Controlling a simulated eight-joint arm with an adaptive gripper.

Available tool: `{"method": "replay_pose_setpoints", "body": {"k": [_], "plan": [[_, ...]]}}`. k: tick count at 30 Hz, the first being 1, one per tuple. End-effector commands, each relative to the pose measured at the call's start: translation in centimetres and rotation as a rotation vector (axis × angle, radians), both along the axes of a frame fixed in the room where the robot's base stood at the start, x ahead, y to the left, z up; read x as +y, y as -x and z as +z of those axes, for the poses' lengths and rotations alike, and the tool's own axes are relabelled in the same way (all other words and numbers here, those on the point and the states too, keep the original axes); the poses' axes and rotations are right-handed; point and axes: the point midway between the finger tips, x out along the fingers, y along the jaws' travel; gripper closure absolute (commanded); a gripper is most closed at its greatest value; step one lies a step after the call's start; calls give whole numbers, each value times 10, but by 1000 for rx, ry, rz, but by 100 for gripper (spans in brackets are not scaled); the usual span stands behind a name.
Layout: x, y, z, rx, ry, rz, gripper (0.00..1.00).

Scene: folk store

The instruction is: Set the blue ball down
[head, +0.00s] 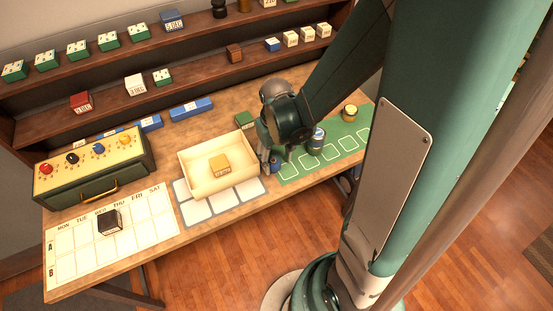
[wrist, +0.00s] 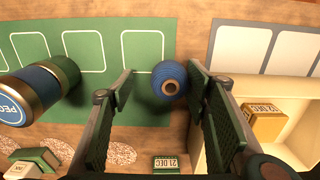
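The blue ball (wrist: 168,80) has a tan ring and dark centre on the side facing the wrist camera. It lies at the end of the green mat (wrist: 110,60) nearest the cream tray. My gripper (wrist: 161,74) is open around it, with a clear gap to the left finger. The ball is close to the right finger; whether they touch I cannot tell. In the head view the ball (head: 275,166) is low beside my gripper and partly hidden. A dark shadow lies beside it on the mat; I cannot tell for sure that it rests there.
The cream tray (head: 192,177) holds a yellow block (head: 219,164). A green date block (wrist: 166,165) is nearby. Several white-outlined mat cells are empty.

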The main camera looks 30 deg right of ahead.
Motion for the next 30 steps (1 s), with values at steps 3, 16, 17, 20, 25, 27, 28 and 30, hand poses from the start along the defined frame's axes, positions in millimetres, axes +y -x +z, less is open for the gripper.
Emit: {"method": "replay_pose_setpoints", "body": {"k": [3, 16, 17, 20, 25, 27, 28, 30], "plan": [[0, 0, 0, 0, 0, 0, 51], [0, 0, 6, 0, 0, 0, 51], [0, 0, 7, 0, 0, 0, 51], [0, 0, 13, 0, 0, 0, 51], [0, 0, 25, 0, 0, 0, 51], [0, 0, 30, 0, 0, 0, 51], [0, 0, 33, 0, 0, 0, 51], [0, 0, 39, 0, 0, 0, 51]]}}
